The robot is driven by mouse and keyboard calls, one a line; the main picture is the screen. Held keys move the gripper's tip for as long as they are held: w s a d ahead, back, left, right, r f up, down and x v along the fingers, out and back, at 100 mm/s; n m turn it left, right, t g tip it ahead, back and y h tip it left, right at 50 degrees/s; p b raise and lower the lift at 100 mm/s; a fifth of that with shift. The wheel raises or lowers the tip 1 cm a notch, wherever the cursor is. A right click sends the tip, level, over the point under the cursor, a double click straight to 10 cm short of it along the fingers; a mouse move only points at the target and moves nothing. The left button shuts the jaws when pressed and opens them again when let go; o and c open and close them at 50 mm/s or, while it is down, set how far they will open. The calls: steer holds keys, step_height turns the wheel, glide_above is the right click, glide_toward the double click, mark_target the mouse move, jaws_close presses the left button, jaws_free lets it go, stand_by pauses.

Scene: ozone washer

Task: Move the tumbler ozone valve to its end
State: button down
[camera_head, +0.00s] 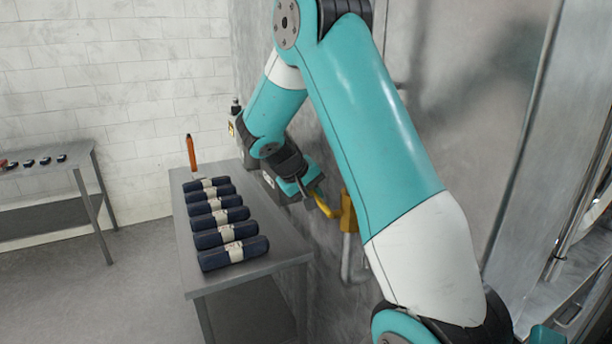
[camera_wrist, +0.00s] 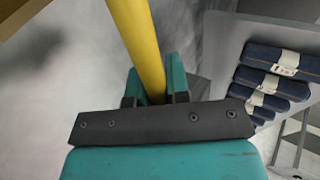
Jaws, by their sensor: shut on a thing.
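The ozone valve shows in the head view as a yellow body (camera_head: 348,212) on the metal wall, with a yellow handle (camera_head: 323,203) reaching left from it. My gripper (camera_head: 309,190) is at the free end of the handle, partly hidden behind my arm. In the wrist view the yellow handle (camera_wrist: 139,45) runs down from the top edge and passes between the two teal fingers of my gripper (camera_wrist: 153,88). The fingers are shut on the handle. A brownish-yellow part shows at the top left corner of the wrist view.
A metal table (camera_head: 204,281) left of the valve holds several dark rolls (camera_head: 234,253) with pale bands and an upright orange object (camera_head: 191,153). The rolls also show in the wrist view (camera_wrist: 285,60). A second table (camera_head: 60,160) stands farther left. A bent metal pipe (camera_head: 347,262) hangs below the valve.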

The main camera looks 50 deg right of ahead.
steer(key=shift+a+f+n+g+y+p, duration=0.1)
steer(key=shift+f+n+g+y+p, duration=0.2)
steer(key=shift+f+g+p, duration=0.45)
steer(key=shift+f, duration=0.1)
steer(key=c, duration=1.4)
jaws_free()
steer(key=b+v, duration=0.1)
steer(key=v, duration=1.6)
steer(key=shift+b, duration=0.3)
steer(key=shift+a, duration=0.1)
